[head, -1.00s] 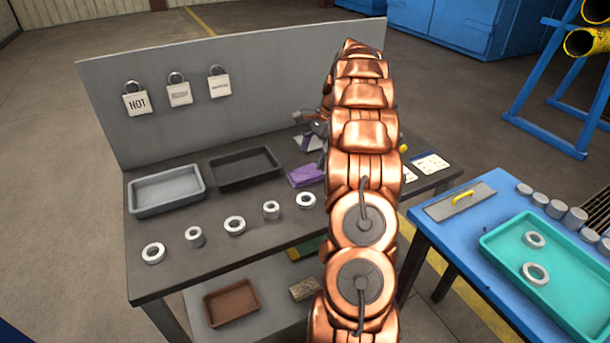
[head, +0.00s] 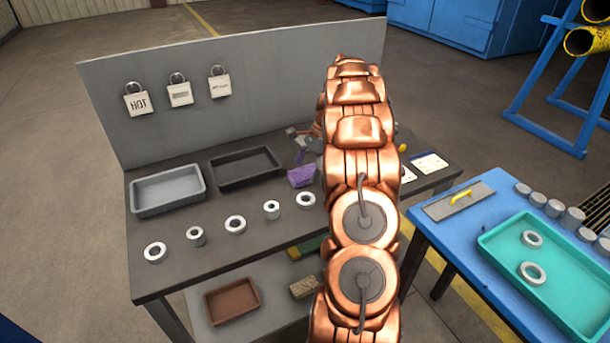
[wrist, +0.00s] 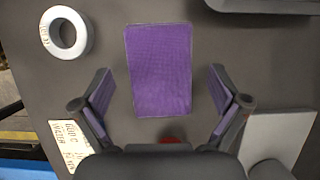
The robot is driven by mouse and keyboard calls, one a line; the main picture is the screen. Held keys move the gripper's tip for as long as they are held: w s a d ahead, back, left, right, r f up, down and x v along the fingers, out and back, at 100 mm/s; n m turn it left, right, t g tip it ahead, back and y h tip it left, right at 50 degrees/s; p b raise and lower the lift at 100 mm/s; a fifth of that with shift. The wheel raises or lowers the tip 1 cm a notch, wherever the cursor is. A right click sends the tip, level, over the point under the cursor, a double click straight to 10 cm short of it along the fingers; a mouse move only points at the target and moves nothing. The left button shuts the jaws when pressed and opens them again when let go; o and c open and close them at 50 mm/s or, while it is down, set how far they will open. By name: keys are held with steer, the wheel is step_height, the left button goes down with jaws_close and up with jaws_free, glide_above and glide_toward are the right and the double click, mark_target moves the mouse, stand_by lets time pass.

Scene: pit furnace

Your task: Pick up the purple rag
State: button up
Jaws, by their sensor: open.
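The purple rag (wrist: 160,70) lies flat on the dark grey bench top, a rectangle in the upper middle of the wrist view. In the head view the rag (head: 301,177) shows just left of my copper arm, which hides part of the bench. My gripper (wrist: 160,98) is open in the wrist view, its two fingers spread wide, one on each side of the rag's near end. Nothing is between the fingers but the rag below. Whether the fingertips touch the bench cannot be told. In the head view my gripper is mostly hidden behind the arm.
A metal ring (wrist: 66,33) lies left of the rag. A printed card (wrist: 70,143) lies at lower left. A black tray (head: 244,168) and a grey tray (head: 168,206) stand left along the bench. Several rings line its front. A grey panel (head: 230,75) rises behind.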

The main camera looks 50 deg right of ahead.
steer(key=shift+f, duration=0.15)
steer(key=shift+c, duration=0.3)
steer(key=c, duration=1.2)
